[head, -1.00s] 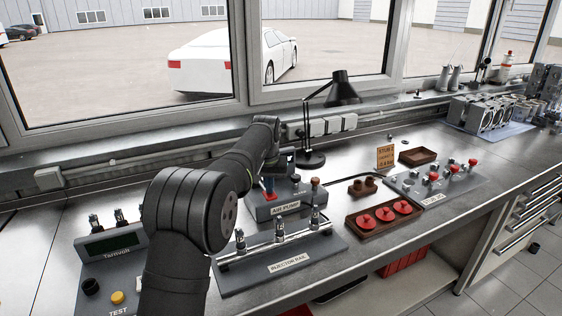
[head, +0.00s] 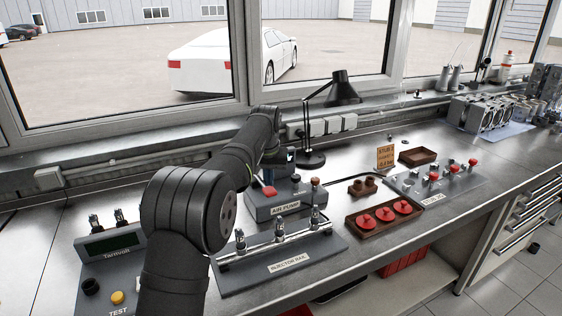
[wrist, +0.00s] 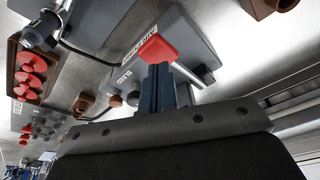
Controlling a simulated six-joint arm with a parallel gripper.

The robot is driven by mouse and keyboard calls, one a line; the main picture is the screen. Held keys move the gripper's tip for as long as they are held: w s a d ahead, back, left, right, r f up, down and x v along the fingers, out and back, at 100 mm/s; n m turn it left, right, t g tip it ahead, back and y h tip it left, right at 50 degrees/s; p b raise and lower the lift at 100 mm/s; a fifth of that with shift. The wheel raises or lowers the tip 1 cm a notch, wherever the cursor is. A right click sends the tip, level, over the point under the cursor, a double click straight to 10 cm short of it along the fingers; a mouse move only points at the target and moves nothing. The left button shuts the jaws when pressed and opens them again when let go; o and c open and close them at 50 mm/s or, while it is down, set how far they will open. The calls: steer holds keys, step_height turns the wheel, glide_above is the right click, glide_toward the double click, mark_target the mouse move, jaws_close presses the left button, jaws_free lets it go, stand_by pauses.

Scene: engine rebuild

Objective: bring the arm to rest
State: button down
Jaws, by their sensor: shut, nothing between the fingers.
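My arm (head: 185,210) reaches from the bottom of the head view over the bench to the air pump (head: 287,211). My gripper (wrist: 158,80) points at the pump's red button in the wrist view, with its blue-grey fingers together and nothing between them. In the head view my gripper (head: 269,165) is small and partly hidden by the arm, above the red button (head: 269,191). The fingers look clear of the button there. The wrist view also shows the red button (wrist: 151,46) just beyond the fingertips.
The injector rail (head: 285,262) lies in front of the pump. The tester (head: 110,250) is at left. A black lamp (head: 343,90) stands behind. A tray (head: 386,232) of red-topped parts and a grey panel (head: 455,178) with red knobs are at right. A window frame borders the bench's back.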

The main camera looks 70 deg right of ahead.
steer(key=c, duration=1.7)
jaws_free()
steer(key=o, duration=0.4)
steer(key=shift+s+d+r+n+h, duration=0.15)
steer(key=shift+d+n+h, duration=0.15)
steer(key=shift+n, duration=0.2)
steer(key=shift+c, duration=0.2)
steer(key=o, duration=1.3)
steer(key=s+n+h, duration=0.1)
steer(key=n, duration=0.1)
steer(key=s+d+r+n+g+h, duration=0.1)
steer(key=n+h, duration=0.1)
steer(key=s+d+r+n+h, duration=0.1)
steer(key=n, duration=0.1)
steer(key=shift+d+r+n+g, duration=0.15)
steer(key=shift+d+n+g, duration=0.1)
steer(key=shift+n+g, duration=0.15)
steer(key=shift+o, duration=0.2)
steer(key=s+n+h, duration=0.5)
steer(key=s+n, duration=0.2)
steer(key=n, duration=0.2)
steer(key=w+a+n+t+h, duration=0.15)
steer(key=a+n+t, duration=0.75)
steer(key=n, duration=1.2)
steer(key=w+d+f+g+h, duration=0.1)
steer(key=w+d+f, duration=0.1)
steer(key=w+d, duration=0.2)
steer(key=d, duration=0.3)
steer(key=shift+d, duration=0.3)
